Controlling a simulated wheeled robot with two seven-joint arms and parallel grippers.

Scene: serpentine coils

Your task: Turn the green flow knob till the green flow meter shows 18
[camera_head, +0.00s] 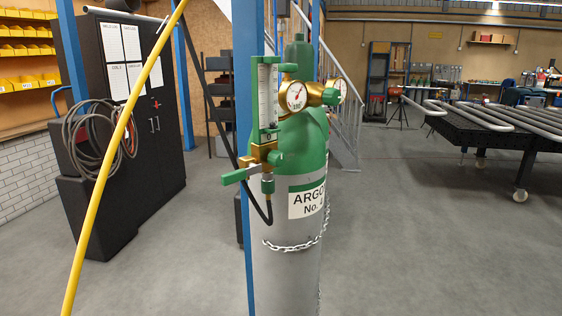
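The green flow meter (268,95) is an upright clear tube with a scale in a green frame, mounted on brass fittings at the top of a green-and-grey argon cylinder (283,240). Its reading is too small to make out. Below it, a green lever-like handle (240,175) points left, and a small green knob-like part (276,159) sits at the right of the brass block. I cannot tell for certain which is the flow knob. A round dial gauge (296,96) is right of the tube. Neither of my grippers is in view.
A chain (295,246) goes around the cylinder, beside a blue post (247,250). A yellow hose or rod (98,215) crosses the left foreground. A black cabinet with a coiled cable (98,135) stands left. A dark table with bent pipes (490,128) is right. Floor between is clear.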

